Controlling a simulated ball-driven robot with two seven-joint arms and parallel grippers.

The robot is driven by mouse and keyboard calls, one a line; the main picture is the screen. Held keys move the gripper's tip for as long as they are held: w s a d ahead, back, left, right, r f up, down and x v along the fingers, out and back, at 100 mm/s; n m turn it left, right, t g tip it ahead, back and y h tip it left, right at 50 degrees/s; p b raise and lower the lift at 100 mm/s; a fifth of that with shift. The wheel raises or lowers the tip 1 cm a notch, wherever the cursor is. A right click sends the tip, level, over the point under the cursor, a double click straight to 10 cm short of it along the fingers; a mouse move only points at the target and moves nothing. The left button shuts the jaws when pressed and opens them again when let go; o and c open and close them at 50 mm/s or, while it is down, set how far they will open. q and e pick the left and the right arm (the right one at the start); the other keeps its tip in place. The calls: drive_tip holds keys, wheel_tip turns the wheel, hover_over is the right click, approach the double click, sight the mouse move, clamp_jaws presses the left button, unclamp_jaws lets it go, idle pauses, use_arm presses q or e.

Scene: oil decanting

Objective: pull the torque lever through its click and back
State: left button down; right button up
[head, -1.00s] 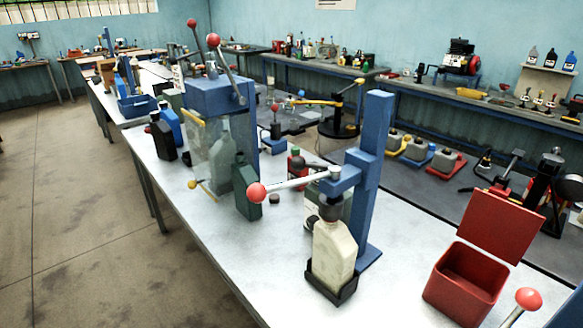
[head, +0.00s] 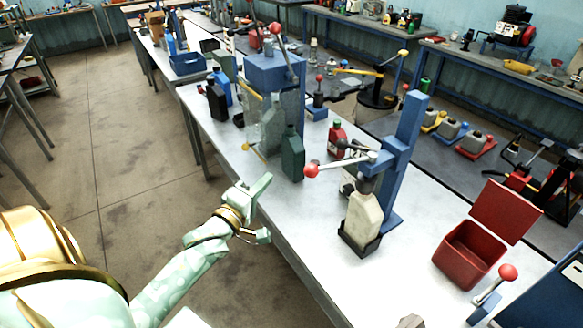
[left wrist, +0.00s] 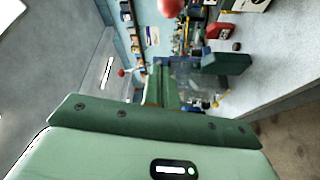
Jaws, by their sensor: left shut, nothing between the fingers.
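The torque lever (head: 345,164) is a pale arm with a red ball knob (head: 311,170) at its left end. It is carried on a blue post (head: 408,135), over a cream bottle (head: 362,220) in a black holder. My left gripper (head: 266,180) is shut and empty, at the table's front edge, left of the knob and apart from it. In the left wrist view a red ball (left wrist: 170,7) shows at the top edge; it is probably this knob. My right gripper is not in view.
A blue cabinet (head: 272,72) with its own red-knobbed lever and a dark green bottle (head: 292,155) stand left of the post. An open red box (head: 470,255) and another red-knobbed lever (head: 490,290) are at right. Bare tabletop lies left of the cream bottle.

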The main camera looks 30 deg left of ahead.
use_arm(q)
drive_tip(key=w+d+p, duration=0.1)
drive_tip(key=w+d, duration=0.2)
drive_tip(key=w, duration=0.6)
drive_tip(key=shift+w+f, duration=0.2)
drive_tip(key=shift+d, duration=0.1)
drive_tip(key=shift+n, duration=0.3)
